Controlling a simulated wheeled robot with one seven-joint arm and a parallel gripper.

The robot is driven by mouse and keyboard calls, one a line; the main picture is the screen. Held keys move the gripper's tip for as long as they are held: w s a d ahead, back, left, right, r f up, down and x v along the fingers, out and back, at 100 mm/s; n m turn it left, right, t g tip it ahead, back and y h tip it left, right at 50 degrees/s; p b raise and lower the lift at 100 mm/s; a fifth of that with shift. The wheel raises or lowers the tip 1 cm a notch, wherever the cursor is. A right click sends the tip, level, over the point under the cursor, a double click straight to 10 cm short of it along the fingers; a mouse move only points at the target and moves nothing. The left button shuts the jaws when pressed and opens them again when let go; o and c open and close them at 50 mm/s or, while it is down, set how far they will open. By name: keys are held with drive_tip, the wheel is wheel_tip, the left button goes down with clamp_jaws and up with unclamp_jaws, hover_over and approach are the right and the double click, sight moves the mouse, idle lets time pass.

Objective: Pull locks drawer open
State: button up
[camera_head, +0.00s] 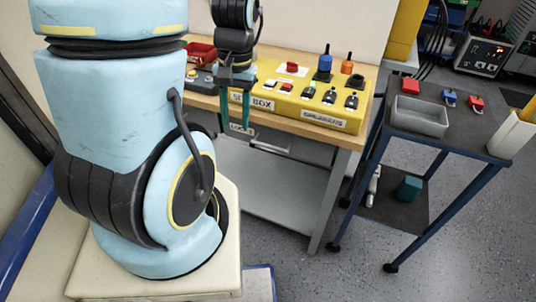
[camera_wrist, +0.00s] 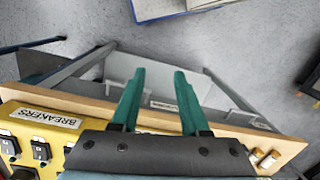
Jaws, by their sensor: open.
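The wooden workbench (camera_head: 318,130) has a drawer front under its top edge, with a small label (camera_head: 241,129) that is too small and partly covered to read surely. A thin bar handle (camera_head: 269,147) shows just right of the label. The drawer looks shut, though my gripper covers part of it. My gripper (camera_head: 234,128) is open and empty, its two teal fingers pointing down in front of the bench edge by the label. In the wrist view my gripper (camera_wrist: 158,80) reaches past the bench edge, and a small label (camera_wrist: 163,106) shows between the fingers. No contact with the handle is visible.
A red bin (camera_head: 201,53) is at the back left. A blue-legged cart (camera_head: 440,137) with a grey tray (camera_head: 419,116) stands right. Floor (camera_head: 350,255) in front is clear.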

wheel_tip(320, 180, down, 8)
drive_tip(key=s+d+m+g+y+b, duration=0.1)
drive_tip(key=s+d+m+y+b, duration=0.1)
drive_tip(key=s+d+y, duration=0.1)
drive_tip(key=m+t+y+b, duration=0.6)
drive_tip(key=m+t+b, duration=0.3)
drive_tip(key=t, duration=0.4)
approach(269, 145)
drive_tip(key=shift+m, duration=0.7)
drive_tip(key=p+x, duration=0.1)
drive_tip(key=x, duration=0.2)
drive_tip(key=p+x, duration=0.1)
drive_tip(key=x, duration=0.3)
drive_tip(key=p+x, duration=0.1)
drive_tip(key=x, duration=0.2)
drive_tip(key=shift+w+f, duration=0.1)
drive_tip(key=shift+f, duration=0.2)
clamp_jaws()
